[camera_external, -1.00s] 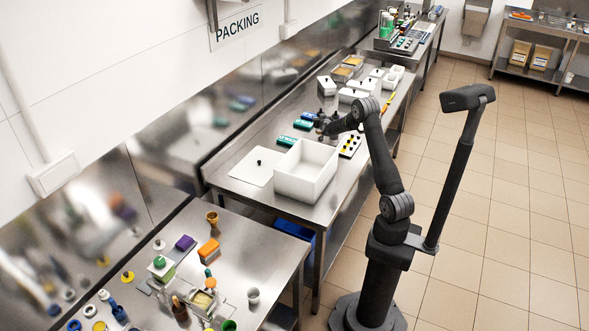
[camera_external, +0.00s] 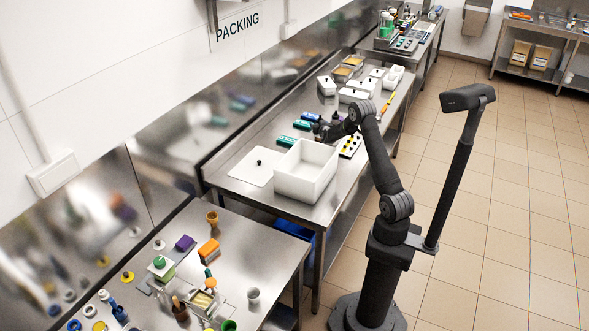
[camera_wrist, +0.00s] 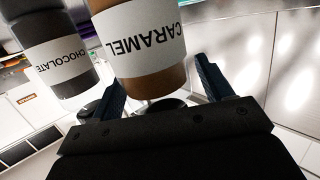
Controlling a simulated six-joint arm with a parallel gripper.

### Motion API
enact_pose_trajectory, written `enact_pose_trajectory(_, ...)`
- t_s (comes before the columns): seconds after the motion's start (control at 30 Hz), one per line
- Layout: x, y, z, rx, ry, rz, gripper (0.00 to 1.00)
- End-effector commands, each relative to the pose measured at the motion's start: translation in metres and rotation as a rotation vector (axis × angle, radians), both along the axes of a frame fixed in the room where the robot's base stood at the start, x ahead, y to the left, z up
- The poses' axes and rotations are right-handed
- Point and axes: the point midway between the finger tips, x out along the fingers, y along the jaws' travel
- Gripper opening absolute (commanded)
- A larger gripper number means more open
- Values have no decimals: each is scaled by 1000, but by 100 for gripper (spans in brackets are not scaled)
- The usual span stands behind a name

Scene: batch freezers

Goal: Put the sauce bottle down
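The caramel sauce bottle (camera_wrist: 152,45), brown with a white CARAMEL label, is in the middle of the wrist view, its label upside down there. The fingers of my gripper (camera_wrist: 158,72) are apart, one on each side of the bottle, with a narrow gap seen on the right. My gripper (camera_external: 322,128) is low over the middle steel table in the outside view. The bottle cannot be made out clearly there, and its contact with the table is hidden.
A dark CHOCOLATE bottle (camera_wrist: 55,55) stands close to the left of the caramel bottle. On the table (camera_external: 229,195) are a large white bin (camera_external: 304,185), a white lid (camera_external: 256,170), teal and blue packs (camera_external: 286,141) and a white tray with dark dots (camera_external: 351,144).

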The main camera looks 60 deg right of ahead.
Motion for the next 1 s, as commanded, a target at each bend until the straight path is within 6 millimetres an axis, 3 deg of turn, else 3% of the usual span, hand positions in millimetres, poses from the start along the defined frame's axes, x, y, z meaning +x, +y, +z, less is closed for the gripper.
enact_pose_trajectory(0.23, -1, 2, 4, 0, 0, 0, 73)
enact_pose_trajectory(0.47, -20, 26, 12, -1, 0, 0, 73)
enact_pose_trajectory(0.73, -18, 23, 64, -3, -3, 0, 73)
enact_pose_trajectory(1.0, -18, 23, 80, -1, -1, 0, 73)
